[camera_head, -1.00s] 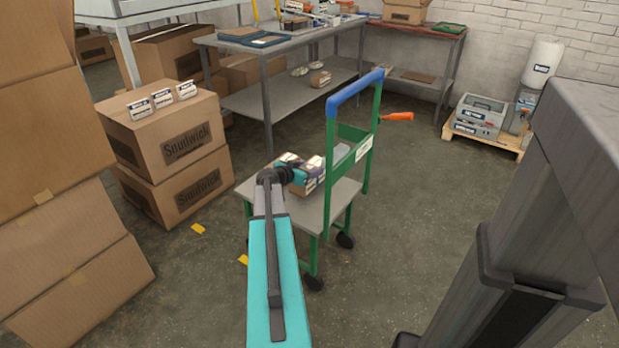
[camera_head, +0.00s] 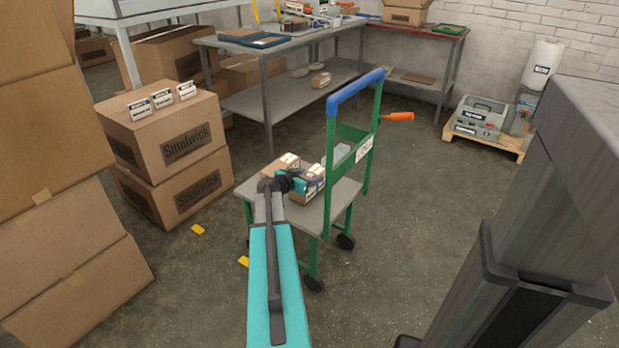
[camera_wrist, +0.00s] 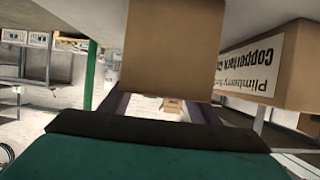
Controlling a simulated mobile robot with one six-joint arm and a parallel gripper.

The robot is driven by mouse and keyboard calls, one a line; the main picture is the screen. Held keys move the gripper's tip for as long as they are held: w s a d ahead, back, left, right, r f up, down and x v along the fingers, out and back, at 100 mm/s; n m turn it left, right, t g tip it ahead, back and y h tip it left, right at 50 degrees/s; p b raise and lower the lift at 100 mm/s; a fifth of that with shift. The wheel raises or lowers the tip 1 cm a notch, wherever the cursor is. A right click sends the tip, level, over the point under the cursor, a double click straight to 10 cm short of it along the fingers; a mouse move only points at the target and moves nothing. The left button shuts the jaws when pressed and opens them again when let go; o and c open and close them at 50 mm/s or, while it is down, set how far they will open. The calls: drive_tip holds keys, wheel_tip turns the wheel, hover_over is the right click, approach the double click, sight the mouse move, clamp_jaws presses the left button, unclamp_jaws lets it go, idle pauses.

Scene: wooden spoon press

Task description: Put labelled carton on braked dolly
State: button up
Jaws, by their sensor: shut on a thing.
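The dolly (camera_head: 331,214) has a grey deck, green frame, blue handle and black casters. My gripper (camera_head: 297,184) is over the deck and shut on a small brown carton (camera_head: 315,184) with white labelling on top. In the wrist view this carton (camera_wrist: 172,50) fills the centre, showing a plain face. I cannot tell whether its base touches the deck. A second brown carton (camera_head: 280,164) is on the deck, left of the held one; it shows in the wrist view as a carton with a "Plimberry" label (camera_wrist: 265,65). The brake is too small to make out.
Stacked Snudwick boxes (camera_head: 180,140) with small labelled packs on top stand left. A grey workbench (camera_head: 262,48) is behind the dolly. An orange-handled item (camera_head: 397,116) sticks out right of the upright. Large boxes (camera_head: 55,200) fill the left edge.

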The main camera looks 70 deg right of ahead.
drive_tip(key=shift+f, duration=0.1)
drive_tip(key=o, duration=1.4)
drive_tip(key=shift+a+r, duration=0.15)
drive_tip(key=shift+r, duration=0.05)
drive_tip(key=p+v, duration=0.1)
drive_tip(key=v, duration=1)
drive_tip(key=shift+a+r, duration=0.2)
drive_tip(key=shift+a, duration=0.1)
